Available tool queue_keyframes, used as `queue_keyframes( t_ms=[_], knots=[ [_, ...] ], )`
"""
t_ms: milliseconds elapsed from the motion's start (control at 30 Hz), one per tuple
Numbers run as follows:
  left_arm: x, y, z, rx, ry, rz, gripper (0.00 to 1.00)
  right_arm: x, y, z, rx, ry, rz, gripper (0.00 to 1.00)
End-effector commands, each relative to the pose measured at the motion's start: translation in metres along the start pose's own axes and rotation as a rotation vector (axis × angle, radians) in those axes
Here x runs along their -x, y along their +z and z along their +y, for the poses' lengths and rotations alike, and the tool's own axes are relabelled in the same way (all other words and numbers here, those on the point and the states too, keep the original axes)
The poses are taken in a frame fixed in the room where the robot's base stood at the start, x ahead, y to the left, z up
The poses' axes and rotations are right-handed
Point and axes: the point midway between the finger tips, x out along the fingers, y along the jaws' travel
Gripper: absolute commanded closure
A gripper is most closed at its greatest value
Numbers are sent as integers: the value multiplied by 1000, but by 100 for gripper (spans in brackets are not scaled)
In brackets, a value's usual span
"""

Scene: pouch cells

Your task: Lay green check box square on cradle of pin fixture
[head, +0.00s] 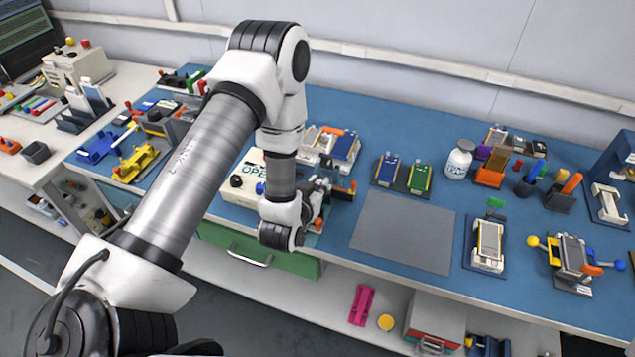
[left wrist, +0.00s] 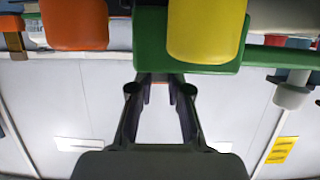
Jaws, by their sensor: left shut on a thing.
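My left gripper (head: 318,195) is over the middle front of the blue bench. In the left wrist view its two fingers (left wrist: 158,82) close on the edge of a green block (left wrist: 150,50), which I take to be the green check box. A rounded yellow part (left wrist: 207,28) covers much of the block there. In the head view the wrist and fingers hide most of it. I cannot tell for certain which fixture is the pin fixture; one with yellow, blue and orange knobs (head: 573,255) stands at the right front. My right gripper is not in view.
A grey mat (head: 403,232) lies bare right of my gripper. A fixture with a green flag (head: 488,246) stands beyond it. Blue and green cells (head: 419,177) stand in a rack behind the mat, near a white bottle (head: 459,160). A white box (head: 240,187) is left of my gripper.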

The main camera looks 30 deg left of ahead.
Motion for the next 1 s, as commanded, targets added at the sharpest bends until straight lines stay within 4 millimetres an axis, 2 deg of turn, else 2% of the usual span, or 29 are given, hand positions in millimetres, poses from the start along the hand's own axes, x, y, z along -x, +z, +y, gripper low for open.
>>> queue_keyframes(
  t_ms=[100,367,400,467,767,1000],
  knots=[
    [-3,8,0,0,0,1,100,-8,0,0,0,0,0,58],
    [-3,8,0,0,0,1,100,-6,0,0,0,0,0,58],
    [-3,8,0,0,0,1,72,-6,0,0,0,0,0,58],
    [-3,8,0,0,0,1,54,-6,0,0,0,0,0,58],
    [-2,7,0,0,0,0,54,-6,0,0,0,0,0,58],
    [5,-13,0,0,0,-1,54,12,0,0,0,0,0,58]
  ],
)
